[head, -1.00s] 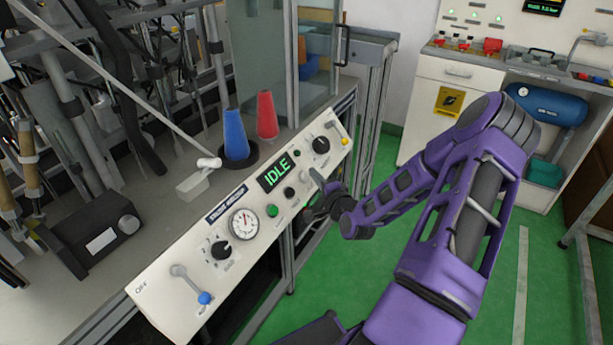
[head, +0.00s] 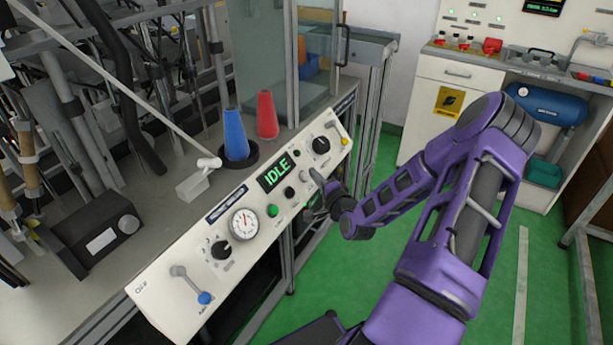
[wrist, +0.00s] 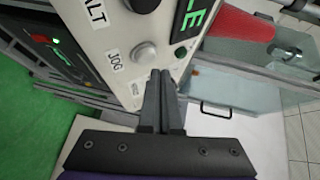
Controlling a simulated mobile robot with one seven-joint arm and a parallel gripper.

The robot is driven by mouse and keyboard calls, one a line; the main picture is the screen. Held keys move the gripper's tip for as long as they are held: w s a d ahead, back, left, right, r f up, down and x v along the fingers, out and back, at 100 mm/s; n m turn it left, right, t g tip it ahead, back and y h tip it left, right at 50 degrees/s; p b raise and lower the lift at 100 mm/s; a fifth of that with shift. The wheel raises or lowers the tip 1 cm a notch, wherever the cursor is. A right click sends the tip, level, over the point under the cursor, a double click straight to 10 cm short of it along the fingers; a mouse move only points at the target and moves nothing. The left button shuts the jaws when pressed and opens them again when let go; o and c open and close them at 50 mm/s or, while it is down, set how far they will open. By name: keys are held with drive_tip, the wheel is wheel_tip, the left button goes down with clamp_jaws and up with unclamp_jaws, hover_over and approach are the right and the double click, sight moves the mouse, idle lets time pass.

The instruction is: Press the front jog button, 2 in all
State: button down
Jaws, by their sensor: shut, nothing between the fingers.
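The control panel (head: 165,275) runs along the bench front, and its green display (head: 276,177) reads IDLE. A round grey button (wrist: 143,55) sits beside the JOG label (wrist: 115,62) in the wrist view; it shows in the head view as a small grey knob (head: 303,174) close to my fingertips. My gripper (wrist: 162,74) is shut and empty, its fingertips just below and right of the grey button in the wrist view. They do not cover the button. I cannot tell whether the fingertips touch the panel.
A black button (head: 290,192) and a green button (head: 272,211) sit further down the panel. A black knob (head: 321,145) is towards its far end. A blue cone (head: 235,135) and a red cone (head: 267,115) stand behind the panel. Green floor (head: 385,260) is open to the right.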

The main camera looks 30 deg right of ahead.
drive_tip(key=shift+w+a+f+b, duration=0.15)
drive_tip(key=shift+w+f+b, duration=0.15)
drive_tip(key=shift+w+a+f, duration=0.2)
drive_tip(key=shift+w+f, duration=0.05)
idle(0.9)
drive_tip(key=shift+s+d+r, duration=0.3)
drive_tip(key=shift+s+r, duration=0.25)
idle(0.4)
drive_tip(key=s+d+r+p, duration=0.2)
drive_tip(key=s+r+p, duration=0.1)
drive_tip(key=shift+s+r, duration=0.1)
drive_tip(key=shift+s, duration=0.05)
idle(1.0)
